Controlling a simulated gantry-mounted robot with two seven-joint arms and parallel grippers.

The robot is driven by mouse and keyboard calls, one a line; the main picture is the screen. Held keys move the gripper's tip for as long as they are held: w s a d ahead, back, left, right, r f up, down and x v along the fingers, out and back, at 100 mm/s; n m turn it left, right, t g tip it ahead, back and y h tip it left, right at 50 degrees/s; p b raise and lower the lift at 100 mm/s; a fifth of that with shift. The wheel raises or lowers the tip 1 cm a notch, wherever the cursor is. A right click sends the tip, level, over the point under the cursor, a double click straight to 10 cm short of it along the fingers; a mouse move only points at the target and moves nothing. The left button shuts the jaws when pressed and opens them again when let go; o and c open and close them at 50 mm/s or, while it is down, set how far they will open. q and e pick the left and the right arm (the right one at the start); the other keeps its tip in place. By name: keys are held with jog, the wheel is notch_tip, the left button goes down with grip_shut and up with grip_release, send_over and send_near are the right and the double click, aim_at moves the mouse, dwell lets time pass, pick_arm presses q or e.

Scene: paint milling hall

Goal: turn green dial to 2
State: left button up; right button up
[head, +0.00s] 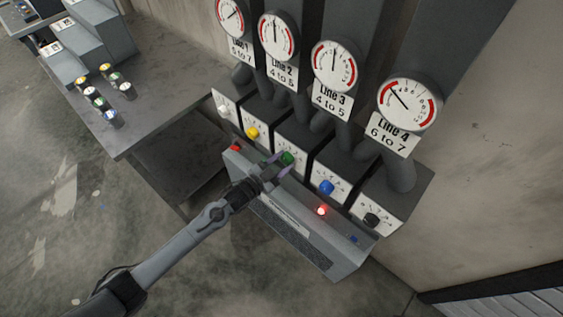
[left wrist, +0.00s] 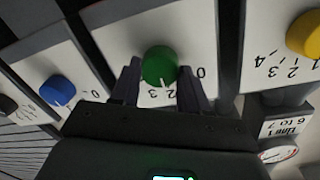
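The green dial (head: 287,159) sits on the white plate of the middle box, below the Line 3 gauge's left side. In the left wrist view, upside down, the green dial (left wrist: 159,66) has a white mark pointing between 2 and 3, closer to 2. My left gripper (head: 277,164) reaches it from the lower left. In the left wrist view its dark fingers (left wrist: 159,82) stand one on each side of the dial, close against its edges, and look shut on it. My right gripper is not in view.
A yellow dial (head: 252,132) and a blue dial (head: 326,187) flank it, with a black dial (head: 371,219) further right. A sloped console (head: 300,225) with a lit red lamp (head: 321,211) stands just below. A grey table (head: 165,100) is at left.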

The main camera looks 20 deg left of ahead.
pick_arm(q)
jog(key=o, duration=0.5)
jog(key=shift+c, duration=0.2)
jog(key=shift+s, duration=0.15)
jog(key=v, duration=1)
jog(key=shift+s+a+p, duration=0.2)
jog(key=shift+s+p, duration=0.05)
jog(key=shift+p, duration=0.05)
